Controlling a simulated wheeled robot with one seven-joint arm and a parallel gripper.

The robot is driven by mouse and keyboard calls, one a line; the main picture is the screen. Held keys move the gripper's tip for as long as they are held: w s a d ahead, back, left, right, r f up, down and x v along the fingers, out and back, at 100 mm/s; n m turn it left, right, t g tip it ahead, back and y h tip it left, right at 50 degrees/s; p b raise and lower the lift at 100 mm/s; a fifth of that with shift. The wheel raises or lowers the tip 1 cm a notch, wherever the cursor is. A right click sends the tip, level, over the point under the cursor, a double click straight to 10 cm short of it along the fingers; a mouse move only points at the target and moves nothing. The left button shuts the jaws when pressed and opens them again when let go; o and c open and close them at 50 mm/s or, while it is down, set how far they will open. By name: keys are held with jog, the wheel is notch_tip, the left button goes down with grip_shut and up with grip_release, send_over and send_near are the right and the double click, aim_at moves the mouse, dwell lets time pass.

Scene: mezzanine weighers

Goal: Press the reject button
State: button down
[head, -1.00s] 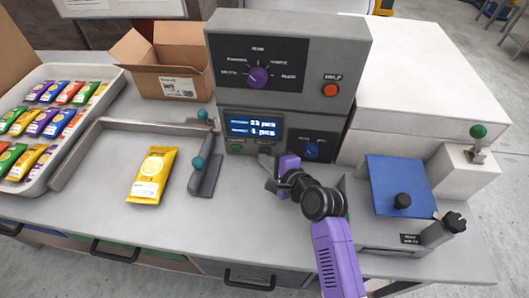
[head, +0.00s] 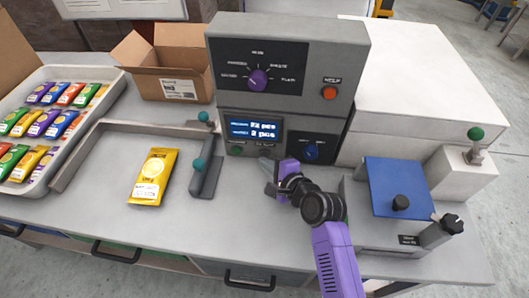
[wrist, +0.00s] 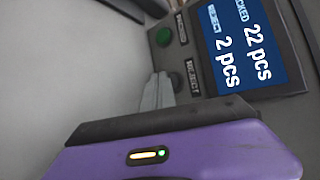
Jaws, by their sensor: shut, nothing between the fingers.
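The reject button (wrist: 175,80) is a dark green round button beside the "REJECT" label, below the display, in the wrist view. My fingertips (wrist: 158,92) partly cover it; I cannot tell whether they touch it. My gripper (head: 267,170) is shut and empty, in front of the grey weigher's lower panel in the head view, where it hides this button. A second green button (wrist: 163,37) sits beside it, with its own label; it also shows in the head view (head: 236,150). The display (wrist: 243,45) reads 22 pcs and 2 pcs.
The weigher (head: 290,55) has a purple dial, an orange button and a blue knob. Left are a lever with teal knobs (head: 204,180), a yellow packet (head: 153,177), a cardboard box and a packet tray. A blue-topped device (head: 397,180) stands right.

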jog(key=shift+s, duration=0.3)
jog(key=s+p, duration=0.2)
jog(key=shift+s+r, duration=0.15)
jog(key=shift+s, duration=0.2)
jog(key=shift+s+a+p, duration=0.1)
jog(key=shift+s+p, duration=0.6)
jog(key=shift+s, duration=0.45)
jog(key=shift+f, duration=0.2)
